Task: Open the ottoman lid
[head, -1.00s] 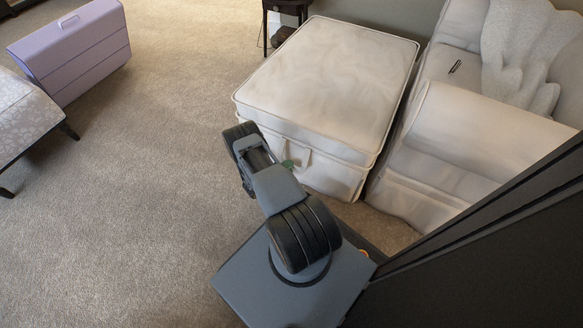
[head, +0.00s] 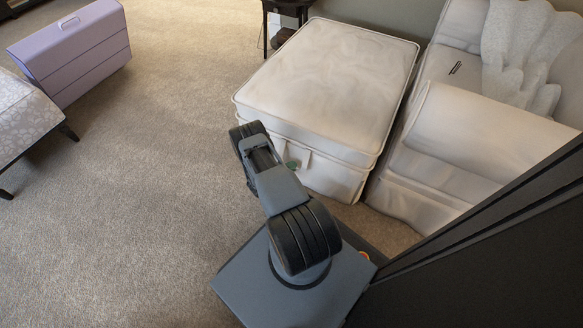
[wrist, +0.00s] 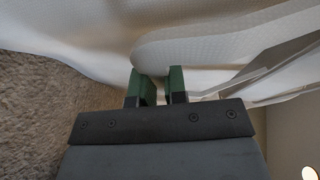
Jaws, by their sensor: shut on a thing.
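The ottoman (head: 335,178) is a cream fabric box at the centre of the head view. Its flat lid (head: 335,78) lies on top, with a piped edge, and looks closed. A fabric pull tab (head: 307,156) hangs at the front under the lid's edge. My gripper (head: 291,164) is at the ottoman's front beside this tab, mostly hidden behind my arm. In the wrist view, my gripper's green fingers (wrist: 157,86) are shut on pale fabric, which looks like the tab. The exact grip is partly hidden.
A cream sofa (head: 480,130) with a grey throw (head: 520,50) stands close on the ottoman's right. A small dark table (head: 284,10) is behind it. A lilac case (head: 70,55) and a patterned bench (head: 25,125) are at the left. Carpet between is clear.

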